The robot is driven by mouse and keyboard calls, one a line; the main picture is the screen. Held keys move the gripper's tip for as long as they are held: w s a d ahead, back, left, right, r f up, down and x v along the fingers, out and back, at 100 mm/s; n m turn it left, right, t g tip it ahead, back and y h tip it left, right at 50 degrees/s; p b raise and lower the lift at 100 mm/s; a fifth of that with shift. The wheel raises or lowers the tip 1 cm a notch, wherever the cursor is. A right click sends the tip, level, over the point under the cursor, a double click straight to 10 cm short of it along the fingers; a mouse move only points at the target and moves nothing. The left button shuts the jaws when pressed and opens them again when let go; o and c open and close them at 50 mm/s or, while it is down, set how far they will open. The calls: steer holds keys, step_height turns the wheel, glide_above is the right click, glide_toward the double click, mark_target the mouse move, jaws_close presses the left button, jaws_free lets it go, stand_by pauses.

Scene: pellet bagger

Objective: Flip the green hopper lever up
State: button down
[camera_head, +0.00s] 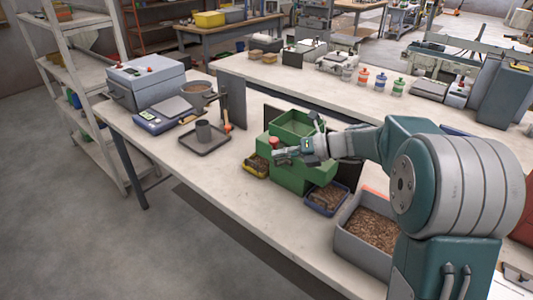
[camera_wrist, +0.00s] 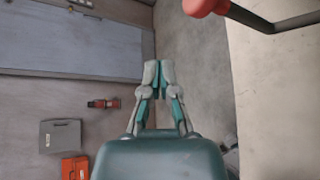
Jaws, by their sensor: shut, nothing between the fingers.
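The green hopper (camera_head: 288,178) stands on the near bench, with an open square top. A red knob (camera_head: 274,142) shows at its left side, beside my gripper (camera_head: 284,155). In the wrist view the red knob (camera_wrist: 205,5) sits on a bent dark lever rod (camera_wrist: 262,22) at the upper right. My gripper (camera_wrist: 158,68) is shut and empty, with the fingertips together. The knob is to the right of the fingertips in that view and appears apart from them. My wrist hides part of the hopper, and I cannot tell the lever's angle from the head view.
A yellow tray (camera_head: 249,170) and a blue tray (camera_head: 313,205) of pellets flank the hopper. A grey bin (camera_head: 345,238) of pellets stands at the right. A dark tray (camera_head: 190,144) with a cup and a scale (camera_head: 158,124) are to the left. The bench's front left is clear.

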steer(key=d, duration=0.7)
steer(key=shift+s+r, duration=0.2)
steer(key=shift+r, duration=0.05)
steer(key=shift+a, duration=0.15)
